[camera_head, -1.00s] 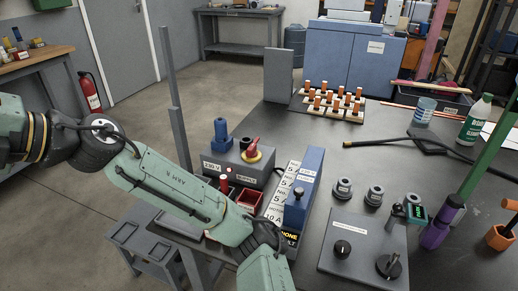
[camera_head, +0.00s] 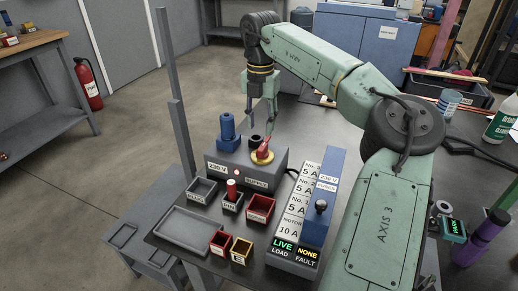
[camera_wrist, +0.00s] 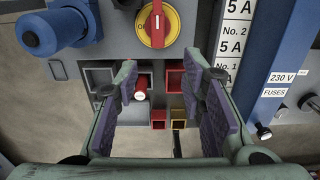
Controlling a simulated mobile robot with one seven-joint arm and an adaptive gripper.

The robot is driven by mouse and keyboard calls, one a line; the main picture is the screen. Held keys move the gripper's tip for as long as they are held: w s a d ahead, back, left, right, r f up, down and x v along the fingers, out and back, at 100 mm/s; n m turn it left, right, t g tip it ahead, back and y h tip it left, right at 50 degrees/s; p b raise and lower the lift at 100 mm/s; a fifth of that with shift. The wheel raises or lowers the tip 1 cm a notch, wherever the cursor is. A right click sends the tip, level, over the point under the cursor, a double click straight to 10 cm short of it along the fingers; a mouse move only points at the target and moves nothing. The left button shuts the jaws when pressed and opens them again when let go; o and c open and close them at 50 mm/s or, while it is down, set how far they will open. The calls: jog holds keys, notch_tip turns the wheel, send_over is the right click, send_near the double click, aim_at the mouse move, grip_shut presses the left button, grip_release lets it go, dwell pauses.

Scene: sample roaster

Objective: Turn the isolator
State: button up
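The isolator is a red rotary handle on a yellow disc (camera_head: 263,151), on top of the grey supply box (camera_head: 222,155) marked 230 V. In the wrist view the isolator (camera_wrist: 158,24) is at the top centre, its red grip running up and down the picture. A display reads LIVE for load (camera_head: 283,244) and NONE for fault (camera_head: 307,254).
A blue cylinder (camera_head: 227,128) stands beside the isolator. Small open bins and a grey tray (camera_head: 188,228) lie in front of the box. A blue fuse panel (camera_head: 320,205) stands to the right. My arm covers much of the bench on the right.

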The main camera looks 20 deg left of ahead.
aim_at(259, 151)
notch_tip(259, 151, down, 10)
jog(key=shift+s+a+f+p, duration=0.1)
jog(key=shift+a+p, duration=0.05)
jog(key=shift+p, duration=0.6)
jog(key=shift+c, duration=0.4)
grip_shut()
